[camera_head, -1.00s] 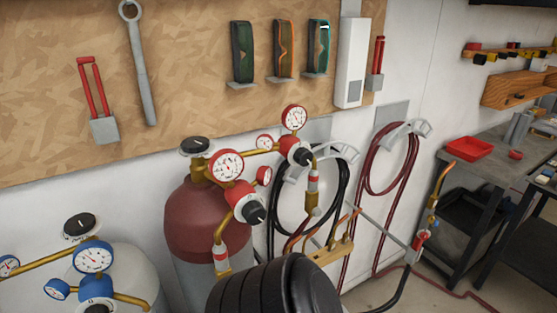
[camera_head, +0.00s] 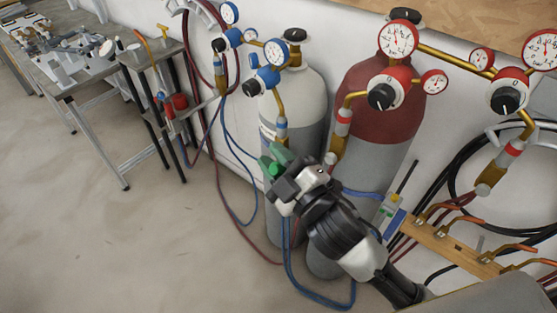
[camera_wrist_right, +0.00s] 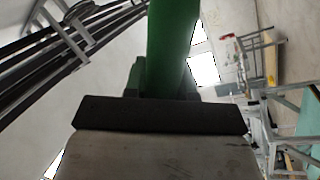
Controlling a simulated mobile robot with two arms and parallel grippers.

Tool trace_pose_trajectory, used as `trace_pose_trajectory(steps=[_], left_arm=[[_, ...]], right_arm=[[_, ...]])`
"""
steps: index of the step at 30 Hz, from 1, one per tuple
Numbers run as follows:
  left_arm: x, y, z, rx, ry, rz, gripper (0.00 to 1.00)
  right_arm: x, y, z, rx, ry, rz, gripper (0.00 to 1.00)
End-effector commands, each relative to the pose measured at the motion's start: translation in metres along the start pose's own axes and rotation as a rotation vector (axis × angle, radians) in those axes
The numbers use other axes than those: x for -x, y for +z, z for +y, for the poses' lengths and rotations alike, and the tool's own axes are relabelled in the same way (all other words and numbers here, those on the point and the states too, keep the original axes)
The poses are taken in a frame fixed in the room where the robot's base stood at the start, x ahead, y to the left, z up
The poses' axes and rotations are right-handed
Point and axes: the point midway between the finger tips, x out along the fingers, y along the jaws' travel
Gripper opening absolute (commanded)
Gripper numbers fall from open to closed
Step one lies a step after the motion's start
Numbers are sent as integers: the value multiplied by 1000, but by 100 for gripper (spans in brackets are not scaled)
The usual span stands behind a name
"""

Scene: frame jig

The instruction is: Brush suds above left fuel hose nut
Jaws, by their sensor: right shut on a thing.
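The maroon fuel cylinder (camera_head: 375,105) stands against the wall in the head view. Its left red regulator (camera_head: 390,88) has a brass outlet bending down to a hose fitting with a red and white band (camera_head: 342,122); the nut around it is small, and I see no suds there. My right gripper (camera_head: 284,172) is in front of the cylinders, left of and below that fitting, and apart from it. It is shut on a green object (camera_head: 275,158), which shows as a green shaft (camera_wrist_right: 172,45) in the right wrist view. Its far end is hidden. My left gripper is not in view.
A grey-white cylinder (camera_head: 292,90) with blue-rimmed gauges stands left of the fuel cylinder. Blue hoses (camera_head: 300,283) loop below my right arm. A wooden torch rack (camera_head: 440,245) is at right. A second red regulator (camera_head: 510,90) is at upper right. The floor at left is clear.

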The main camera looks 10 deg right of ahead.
Motion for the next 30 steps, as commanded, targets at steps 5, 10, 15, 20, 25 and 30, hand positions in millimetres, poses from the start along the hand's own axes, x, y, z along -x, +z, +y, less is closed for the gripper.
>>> trace_pose_trajectory(steps=[5, 10, 15, 20, 25, 30], left_arm=[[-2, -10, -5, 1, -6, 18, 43], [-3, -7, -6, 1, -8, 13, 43], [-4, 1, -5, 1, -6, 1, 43], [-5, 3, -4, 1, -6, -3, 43], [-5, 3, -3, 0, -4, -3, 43], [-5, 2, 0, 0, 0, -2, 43]], right_arm=[[-5, 4, 4, 27, 0, 21, 2], [-8, 18, 14, 26, 0, 19, 2], [-12, 33, 23, 24, -1, 19, 2], [-14, 42, 30, 23, 0, 19, 2], [-15, 46, 33, 20, 0, 19, 2], [-15, 46, 33, 20, 0, 19, 2]])
